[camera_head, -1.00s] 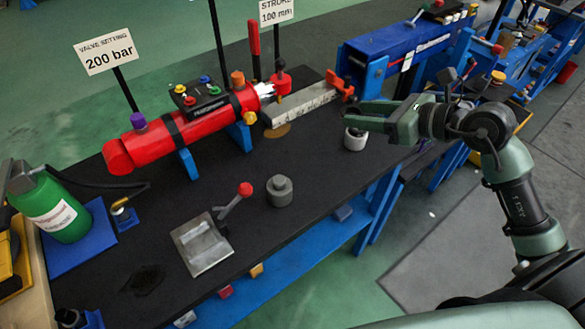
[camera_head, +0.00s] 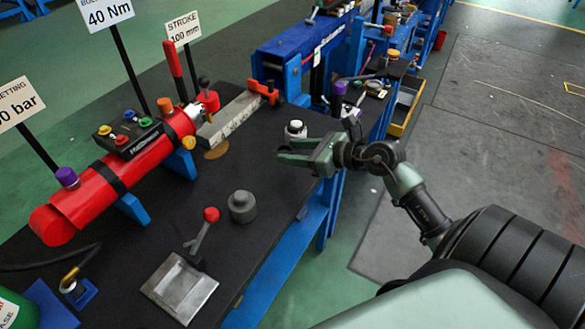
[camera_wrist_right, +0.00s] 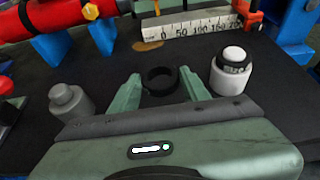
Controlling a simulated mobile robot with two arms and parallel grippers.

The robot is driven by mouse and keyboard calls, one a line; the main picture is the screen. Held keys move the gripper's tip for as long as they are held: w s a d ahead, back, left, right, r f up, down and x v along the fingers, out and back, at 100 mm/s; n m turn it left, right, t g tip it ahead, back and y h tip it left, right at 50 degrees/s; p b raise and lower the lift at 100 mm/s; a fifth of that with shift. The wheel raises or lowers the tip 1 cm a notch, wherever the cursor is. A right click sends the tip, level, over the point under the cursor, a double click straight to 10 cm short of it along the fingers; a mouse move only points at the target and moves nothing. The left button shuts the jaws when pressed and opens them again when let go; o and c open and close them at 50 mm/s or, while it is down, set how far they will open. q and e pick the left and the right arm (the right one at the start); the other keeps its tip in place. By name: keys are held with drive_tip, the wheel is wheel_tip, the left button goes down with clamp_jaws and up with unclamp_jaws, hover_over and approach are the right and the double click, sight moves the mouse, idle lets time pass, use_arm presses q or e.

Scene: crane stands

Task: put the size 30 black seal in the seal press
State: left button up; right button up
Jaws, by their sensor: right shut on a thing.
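My right gripper (camera_head: 290,152) is above the bench top, in front of a white cup (camera_head: 295,131). In the right wrist view its fingers (camera_wrist_right: 161,92) are on both sides of a black ring (camera_wrist_right: 160,72), the seal, and shut on it. Its size mark cannot be read. The ring is not clear in the head view. A grey plate with a red-knobbed lever (camera_head: 180,288), perhaps the seal press, lies at the near side. A stepped grey cylinder (camera_head: 242,207) stands between it and my gripper. My left gripper is not in view.
A red hydraulic cylinder (camera_head: 85,205) on blue stands runs along the back, with a scale bar (camera_head: 232,118) at its end. Black bench top is free around the grey cylinder.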

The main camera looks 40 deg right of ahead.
sight(293, 174)
drive_tip(key=shift+f+b, duration=0.3)
drive_tip(key=shift+f, duration=2.65)
drive_tip(key=shift+f, duration=0.1)
drive_tip(key=o, duration=0.9)
drive_tip(key=shift+f, duration=0.1)
drive_tip(key=o, duration=0.4)
